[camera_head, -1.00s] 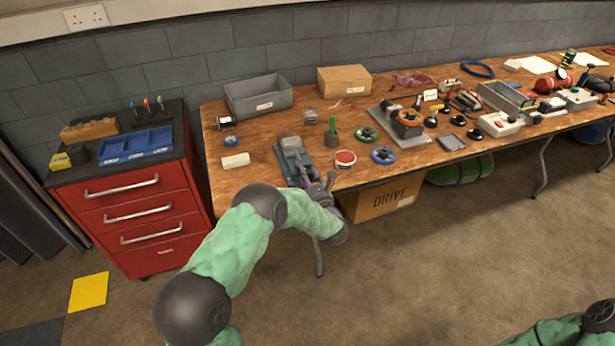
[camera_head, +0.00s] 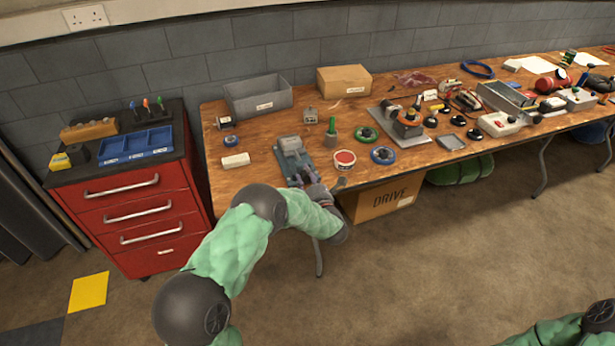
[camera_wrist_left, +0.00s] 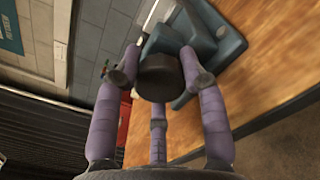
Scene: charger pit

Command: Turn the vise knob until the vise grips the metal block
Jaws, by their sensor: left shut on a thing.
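The grey-teal vise (camera_head: 291,157) lies on the bench near its front edge, and its body also fills the upper right of the left wrist view (camera_wrist_left: 222,45). The dark round vise knob (camera_wrist_left: 160,77) is between the purple fingers of my left gripper (camera_wrist_left: 158,72), which is shut on it. In the head view my left gripper (camera_head: 318,188) is at the front end of the vise, where it hides the knob. I cannot make out the metal block or whether the jaws touch it. My right gripper is out of view.
A white block (camera_head: 236,160) lies left of the vise. A green-handled pot (camera_head: 331,133), a red-topped round tin (camera_head: 344,159) and a blue ring (camera_head: 383,155) stand to its right. A red drawer cabinet (camera_head: 130,210) stands left of the bench (camera_head: 255,190).

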